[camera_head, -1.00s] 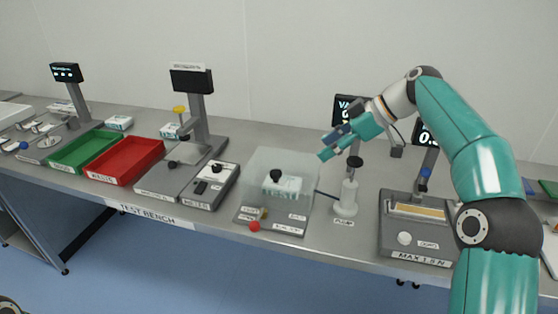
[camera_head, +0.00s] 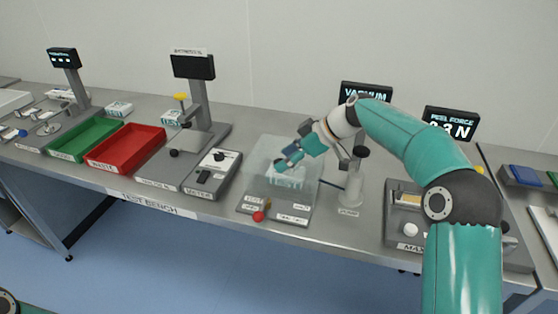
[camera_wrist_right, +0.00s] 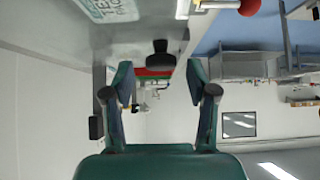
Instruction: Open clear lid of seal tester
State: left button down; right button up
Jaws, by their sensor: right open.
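The seal tester (camera_head: 283,213) stands at the middle of the bench, with its clear box-shaped lid (camera_head: 262,152) down over its chamber. A white labelled pack shows through the lid. My right gripper (camera_head: 283,162) is at the lid, its fingers reaching left and covering part of it. In the right wrist view the gripper (camera_wrist_right: 161,66) is open, fingers apart. A black knob (camera_wrist_right: 160,56) shows between the fingertips or just beyond them; I cannot tell whether they touch it. My left gripper is not in view.
A white pump (camera_head: 350,190) with a black top stands right of the tester, under my right arm. A peel-force device (camera_head: 404,220) is further right. A meter (camera_head: 212,172), red tray (camera_head: 125,152) and green tray (camera_head: 86,139) lie left. A red ball (camera_head: 258,216) is at the tester's front.

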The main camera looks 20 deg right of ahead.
jog(key=shift+x, duration=1.35)
jog(key=shift+c, duration=0.4)
grip_shut()
